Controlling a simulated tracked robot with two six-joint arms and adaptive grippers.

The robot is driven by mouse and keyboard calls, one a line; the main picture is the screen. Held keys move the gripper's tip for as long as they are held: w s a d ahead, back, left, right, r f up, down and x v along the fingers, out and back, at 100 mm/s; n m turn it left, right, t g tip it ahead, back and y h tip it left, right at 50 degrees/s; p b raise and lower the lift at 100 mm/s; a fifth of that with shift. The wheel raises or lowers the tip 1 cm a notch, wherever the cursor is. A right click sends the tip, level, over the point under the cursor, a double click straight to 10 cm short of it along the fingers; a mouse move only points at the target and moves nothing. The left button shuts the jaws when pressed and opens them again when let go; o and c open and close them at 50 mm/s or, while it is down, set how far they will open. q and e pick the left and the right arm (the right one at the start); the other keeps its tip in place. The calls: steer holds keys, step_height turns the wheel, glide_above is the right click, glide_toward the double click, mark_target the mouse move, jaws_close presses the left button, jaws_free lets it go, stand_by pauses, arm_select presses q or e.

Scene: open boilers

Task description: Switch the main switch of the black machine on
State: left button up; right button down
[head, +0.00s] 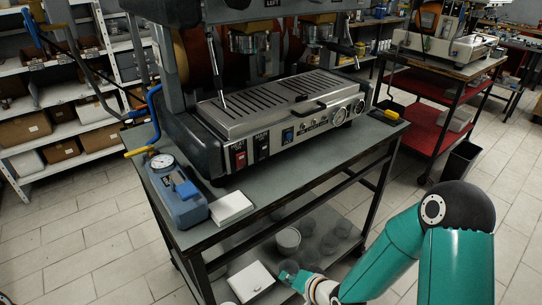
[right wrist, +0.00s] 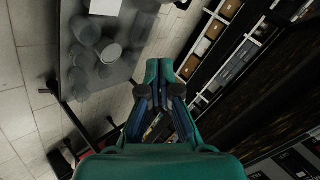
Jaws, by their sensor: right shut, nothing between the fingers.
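The black machine (head: 190,142) stands on a grey cart, with a silver drip tray on top and a steel front panel. My right gripper (head: 290,271) is low at the cart's lower shelf, well below and apart from the switches. In the right wrist view it (right wrist: 160,72) is shut and empty. My left gripper is out of view.
A blue device with a gauge (head: 181,194) and a white stack (head: 231,208) sit on the cart top (head: 279,178) before the machine. Glasses and a bowl (head: 287,240) stand on the lower shelf. A red cart (head: 428,109) stands right; white shelves (head: 60,127) stand left.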

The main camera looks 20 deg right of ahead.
mark_target(264, 148)
steer(key=w+d+r+m+t+y, duration=0.1)
steer(key=r+m+t, duration=0.1)
steer(key=r, duration=0.6)
steer(key=w+d+r+m+t+y, duration=0.1)
steer(key=r+t, duration=0.3)
steer(key=r, duration=0.5)
steer(key=w+d+r+m+t, duration=0.2)
steer(key=w+d+r+t, duration=0.1)
steer(key=r, duration=0.6)
steer(key=shift+d+r+m+y, duration=0.15)
steer(key=shift+d+m+y, duration=0.15)
steer(key=shift+y, duration=0.1)
steer(key=shift+w+a, duration=0.1)
steer(key=shift+w, duration=0.1)
steer(key=p+x, duration=0.4)
steer(key=x, duration=0.9)
steer(key=shift+w+r, duration=0.1)
steer(key=shift+w, duration=0.3)
